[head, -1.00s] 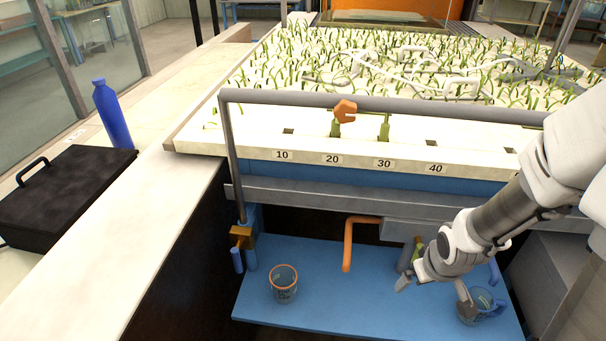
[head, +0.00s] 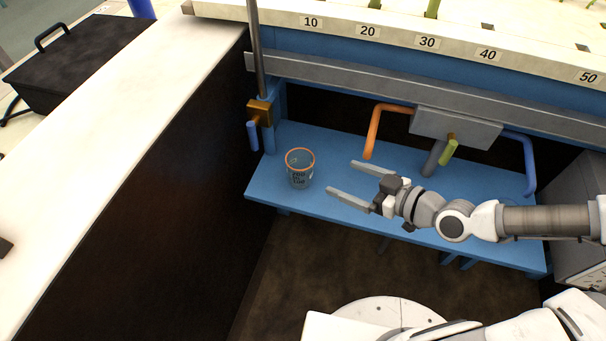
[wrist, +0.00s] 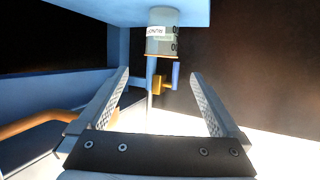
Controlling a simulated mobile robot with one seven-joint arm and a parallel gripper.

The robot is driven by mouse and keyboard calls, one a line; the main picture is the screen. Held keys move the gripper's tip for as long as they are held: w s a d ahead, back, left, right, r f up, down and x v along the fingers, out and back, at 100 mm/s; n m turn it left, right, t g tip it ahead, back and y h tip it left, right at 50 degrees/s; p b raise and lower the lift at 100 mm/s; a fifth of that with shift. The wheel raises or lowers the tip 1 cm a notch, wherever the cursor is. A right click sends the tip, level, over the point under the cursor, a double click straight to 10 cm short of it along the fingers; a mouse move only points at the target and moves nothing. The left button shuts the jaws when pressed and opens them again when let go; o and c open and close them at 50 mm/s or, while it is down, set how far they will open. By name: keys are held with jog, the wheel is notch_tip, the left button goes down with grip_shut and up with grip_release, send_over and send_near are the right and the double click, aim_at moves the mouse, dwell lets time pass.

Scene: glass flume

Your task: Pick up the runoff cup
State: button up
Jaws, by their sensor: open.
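A clear cup with an orange rim and dark lettering, which looks like the runoff cup (head: 300,170), stands upright near the left end of the blue shelf (head: 262,182). My gripper (head: 342,178) is open and empty, a short way right of the cup, with its fingers pointing left towards it. In the wrist view the picture is upside down. There the cup (wrist: 161,42) hangs from the top, ahead of my open gripper (wrist: 160,73) and roughly centred between the fingers, not touching them. Its label is too small to read.
A brass valve with a blue handle (head: 253,135) stands behind and left of the cup. An orange pipe (head: 374,130), a grey box (head: 455,128) and a blue pipe (head: 530,165) hang over the shelf. A white-topped counter (head: 110,145) borders the left.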

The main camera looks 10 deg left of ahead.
jog(key=b, duration=0.4)
send_near(291, 157)
jog(key=x, duration=0.5)
jog(key=shift+w+f, duration=0.1)
jog(key=shift+w, duration=0.05)
jog(key=b+x, duration=0.2)
jog(key=x, duration=0.2)
jog(key=shift+a+f, duration=0.25)
jog(key=shift+a, duration=0.05)
jog(key=shift+w+a, duration=0.1)
jog(key=shift+a, duration=0.1)
jog(key=c, duration=1.2)
jog(key=shift+r, duration=0.1)
jog(key=shift+c, duration=0.2)
